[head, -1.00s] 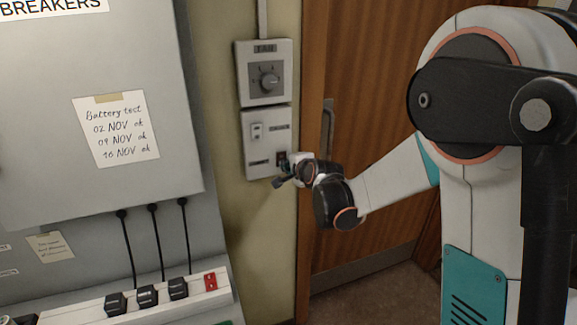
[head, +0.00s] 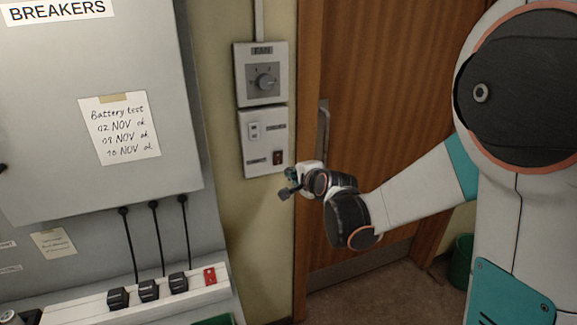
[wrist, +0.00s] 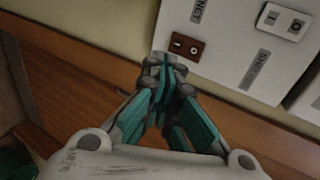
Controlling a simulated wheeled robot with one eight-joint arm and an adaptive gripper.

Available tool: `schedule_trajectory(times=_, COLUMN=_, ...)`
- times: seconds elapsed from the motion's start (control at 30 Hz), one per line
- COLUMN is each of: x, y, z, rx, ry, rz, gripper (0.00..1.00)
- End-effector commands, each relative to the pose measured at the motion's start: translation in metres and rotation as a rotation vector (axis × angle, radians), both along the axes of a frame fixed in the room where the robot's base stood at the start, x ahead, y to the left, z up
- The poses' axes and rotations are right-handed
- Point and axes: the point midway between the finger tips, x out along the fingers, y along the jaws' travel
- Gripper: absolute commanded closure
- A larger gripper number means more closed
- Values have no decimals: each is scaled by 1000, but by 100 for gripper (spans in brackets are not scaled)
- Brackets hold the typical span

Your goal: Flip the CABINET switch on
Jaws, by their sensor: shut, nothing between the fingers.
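The lower white switch plate (head: 262,147) holds two rockers. The brown rocker (head: 278,157) is at its lower right, beside a small label; the wrist view shows this brown rocker (wrist: 187,47) with I and O marks and a label (wrist: 198,10) ending in "NET". Which side is pressed in, I cannot tell. A white rocker (head: 254,131) sits at the upper left of the plate and also shows in the wrist view (wrist: 281,20). My gripper (head: 287,186) is shut and empty, just below and right of the brown rocker, apparently clear of it. Its teal fingers (wrist: 164,68) meet beside the rocker in the wrist view.
The FAN dial box (head: 262,74) is above the switch plate. A wooden door (head: 370,100) with a metal handle (head: 322,130) is to the right. A grey breaker cabinet (head: 60,120) and a white strip with black plugs (head: 148,290) are at left. A green bin (head: 461,262) stands on the floor.

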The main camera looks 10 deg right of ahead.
Motion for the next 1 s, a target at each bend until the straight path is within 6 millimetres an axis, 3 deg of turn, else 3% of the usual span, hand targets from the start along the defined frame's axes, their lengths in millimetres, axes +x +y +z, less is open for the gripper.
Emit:
schedule_trajectory(times=0.1, x=-24, y=-5, z=7, rx=2, ry=0, rz=-1, gripper=100)
schedule_trajectory(times=0.3, x=-51, y=-10, z=11, rx=1, ry=0, rz=0, gripper=100)
schedule_trajectory(times=0.87, x=-61, y=-12, z=12, rx=-9, ry=1, rz=5, gripper=100)
schedule_trajectory(times=1.0, x=-76, y=-12, z=19, rx=-92, ry=17, rz=44, gripper=100)
